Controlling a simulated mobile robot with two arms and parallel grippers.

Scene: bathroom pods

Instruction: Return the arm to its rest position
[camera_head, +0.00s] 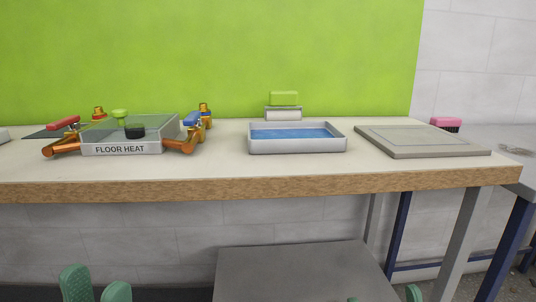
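My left gripper (96,289) shows at the bottom left edge as two green fingertips with a gap and nothing between them. It is below and in front of the table (260,184). My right gripper (383,297) shows only as two small green tips at the bottom edge, well apart, in front of the grey panel. The rest of both grippers and both arms are out of view.
On the table stand a floor heat unit (122,148) with copper pipes and valves, a white tray (297,146) of blue liquid, a green-topped block (284,99), a grey slab (420,140) and a pink brush (446,122). A dark grey panel (300,268) lies below the tabletop.

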